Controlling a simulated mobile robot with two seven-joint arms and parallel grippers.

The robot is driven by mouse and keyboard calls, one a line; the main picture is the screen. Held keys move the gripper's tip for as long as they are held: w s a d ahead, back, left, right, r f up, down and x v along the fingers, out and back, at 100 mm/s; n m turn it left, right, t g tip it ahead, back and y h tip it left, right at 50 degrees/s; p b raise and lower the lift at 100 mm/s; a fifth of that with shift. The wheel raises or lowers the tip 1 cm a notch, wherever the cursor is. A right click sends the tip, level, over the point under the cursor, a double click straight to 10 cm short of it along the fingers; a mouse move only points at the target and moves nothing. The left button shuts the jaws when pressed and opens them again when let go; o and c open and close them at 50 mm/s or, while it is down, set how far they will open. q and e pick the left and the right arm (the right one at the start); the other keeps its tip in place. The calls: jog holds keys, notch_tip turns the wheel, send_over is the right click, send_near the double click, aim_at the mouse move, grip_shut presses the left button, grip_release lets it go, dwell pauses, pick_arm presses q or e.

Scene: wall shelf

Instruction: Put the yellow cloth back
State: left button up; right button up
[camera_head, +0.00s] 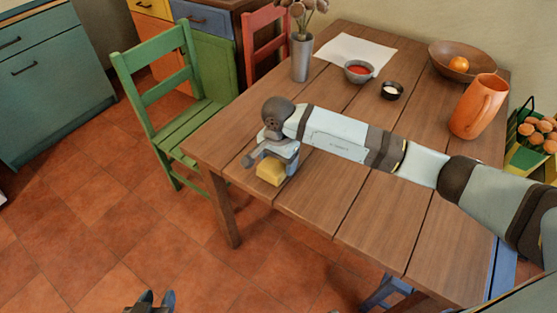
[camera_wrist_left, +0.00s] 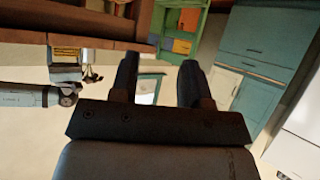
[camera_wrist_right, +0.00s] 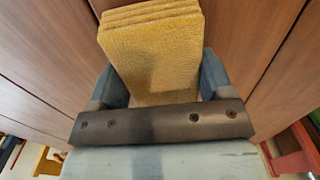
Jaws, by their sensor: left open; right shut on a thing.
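The yellow cloth (camera_head: 270,171) is a folded, block-like stack at the left front part of the wooden table. My right gripper (camera_head: 272,160) is shut on it, and in the right wrist view the cloth (camera_wrist_right: 155,55) sits between the two fingers with its folded layers showing. I cannot tell whether the cloth touches the tabletop. My left gripper (camera_head: 152,300) is open and empty, low over the tiled floor at the bottom of the head view. Its spread fingers (camera_wrist_left: 158,80) show in the left wrist view, where the cloth (camera_wrist_left: 67,53) also appears at the left.
The table (camera_head: 320,200) also holds a vase (camera_head: 301,58), white paper (camera_head: 350,50), a bowl with red contents (camera_head: 358,72), a small dark bowl (camera_head: 392,91), a fruit bowl (camera_head: 463,77) and an orange pitcher (camera_head: 475,110). A green chair (camera_head: 185,110) stands at the left.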

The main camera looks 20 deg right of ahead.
jog(key=shift+f, duration=0.15)
jog(key=o, duration=0.9)
pick_arm(q)
jog(key=shift+f, duration=0.15)
pick_arm(e)
jog(key=shift+r, duration=0.2)
pick_arm(q)
jog(key=shift+s+a+p, duration=0.1)
jog(key=shift+p, duration=0.4)
pick_arm(e)
notch_tip(320, 180, up, 12)
jog(key=shift+f, duration=0.1)
